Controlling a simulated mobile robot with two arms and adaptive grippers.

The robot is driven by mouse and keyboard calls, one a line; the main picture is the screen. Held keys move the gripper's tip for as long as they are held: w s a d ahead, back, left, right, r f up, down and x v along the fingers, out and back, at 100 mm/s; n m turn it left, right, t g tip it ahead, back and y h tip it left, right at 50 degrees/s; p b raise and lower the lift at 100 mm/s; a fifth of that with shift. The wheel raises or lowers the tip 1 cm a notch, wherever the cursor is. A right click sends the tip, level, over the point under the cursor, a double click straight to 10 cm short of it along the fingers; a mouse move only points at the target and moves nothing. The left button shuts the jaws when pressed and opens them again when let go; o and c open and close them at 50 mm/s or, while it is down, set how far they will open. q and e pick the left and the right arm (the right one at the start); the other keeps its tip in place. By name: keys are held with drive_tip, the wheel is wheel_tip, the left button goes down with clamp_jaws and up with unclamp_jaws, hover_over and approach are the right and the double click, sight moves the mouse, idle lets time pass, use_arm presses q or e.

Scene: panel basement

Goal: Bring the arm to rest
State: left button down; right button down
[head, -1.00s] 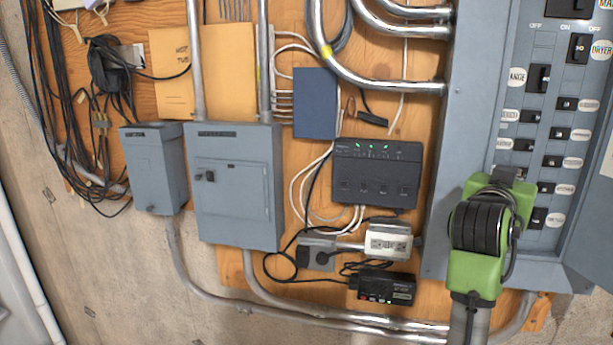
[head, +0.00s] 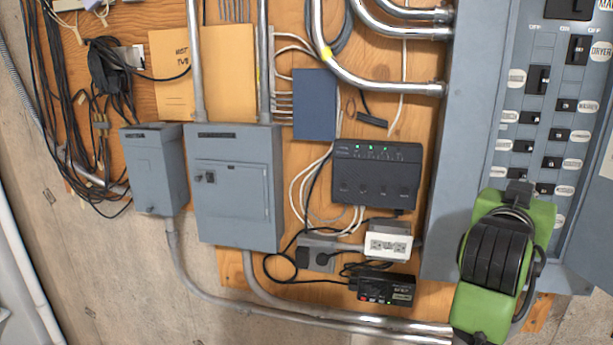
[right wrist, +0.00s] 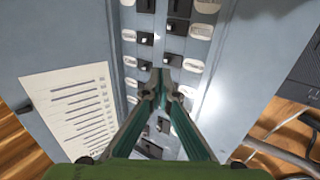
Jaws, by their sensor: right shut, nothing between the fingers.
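My right arm, green and black, shows at the lower right of the head view in front of the grey breaker panel (head: 463,120); its fingers are hidden there. In the right wrist view my right gripper (right wrist: 160,78) is shut and empty, its two teal fingers meeting at the tips. The tips point at the breaker panel (right wrist: 222,100) with its rows of black switches; I cannot tell how far off they are. My left gripper is not in view.
The panel's open door (head: 598,215) stands at the right edge. Grey boxes (head: 237,230), a black router (head: 375,175), an outlet box (head: 388,240) and metal conduits (head: 390,85) fill the wall to the left. A printed list (right wrist: 72,110) shows in the wrist view.

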drive_tip(key=shift+s+a, duration=0.15)
drive_tip(key=shift+s, duration=0.3)
